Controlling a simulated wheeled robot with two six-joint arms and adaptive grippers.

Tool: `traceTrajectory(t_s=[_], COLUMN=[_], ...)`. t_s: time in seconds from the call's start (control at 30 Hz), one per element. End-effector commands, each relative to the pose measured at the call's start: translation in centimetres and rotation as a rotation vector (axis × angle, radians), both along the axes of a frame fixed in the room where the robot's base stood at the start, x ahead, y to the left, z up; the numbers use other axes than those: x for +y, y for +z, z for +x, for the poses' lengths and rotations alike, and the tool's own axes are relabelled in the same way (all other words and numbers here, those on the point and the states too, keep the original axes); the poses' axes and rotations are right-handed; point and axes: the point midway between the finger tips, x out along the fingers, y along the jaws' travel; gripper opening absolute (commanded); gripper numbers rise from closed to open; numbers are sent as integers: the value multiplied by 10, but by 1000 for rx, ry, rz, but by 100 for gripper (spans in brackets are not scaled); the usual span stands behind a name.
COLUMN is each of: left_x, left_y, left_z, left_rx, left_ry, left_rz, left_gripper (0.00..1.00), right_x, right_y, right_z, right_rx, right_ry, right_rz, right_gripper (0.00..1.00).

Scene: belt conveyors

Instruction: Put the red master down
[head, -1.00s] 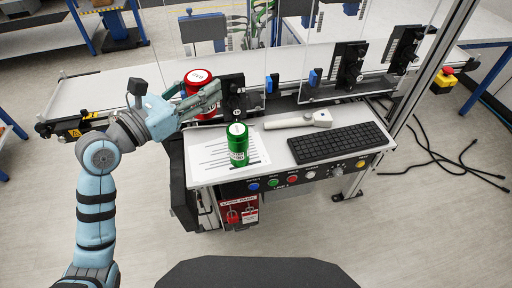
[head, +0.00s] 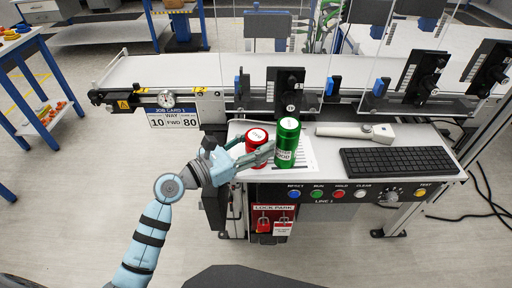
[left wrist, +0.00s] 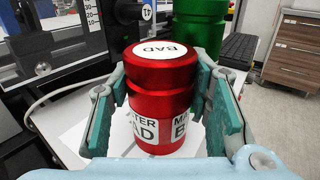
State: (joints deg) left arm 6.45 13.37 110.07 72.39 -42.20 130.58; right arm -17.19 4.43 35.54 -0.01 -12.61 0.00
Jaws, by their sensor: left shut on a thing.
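The red master (head: 257,136) is a red can with a white lid label, which reads BAD in the left wrist view (left wrist: 160,80). My left gripper (head: 258,155) is shut on it, with one finger on each side of the can (left wrist: 160,112). The can is upright over the left part of the white sheet on the console shelf; I cannot tell whether its base touches. The green can (head: 287,145) stands upright on the sheet just right of it, and shows behind it in the left wrist view (left wrist: 203,25). My right gripper is not in view.
A black keyboard (head: 398,161) and a light handheld scanner (head: 355,132) lie on the shelf to the right. Black posts (head: 287,92) and clear panels stand behind. The conveyor belt (head: 180,72) runs along the back. Buttons line the console front.

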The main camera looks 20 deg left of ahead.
Motion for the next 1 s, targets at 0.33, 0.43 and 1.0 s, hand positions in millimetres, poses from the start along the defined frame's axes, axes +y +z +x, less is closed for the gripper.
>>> traceTrajectory(t_s=[0.33, 0.43, 1.0], left_x=[0, 0, 47], left_y=[0, 0, -1], left_z=[0, 0, -58], left_rx=[1, 1, 6], left_ry=[-1, -1, -4], left_rz=[0, 1, 12], left_gripper=[65, 65, 65], right_x=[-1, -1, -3], right_y=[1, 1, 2], right_z=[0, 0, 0], right_rx=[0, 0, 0], right_ry=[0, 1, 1], right_rz=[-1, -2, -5], right_gripper=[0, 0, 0])
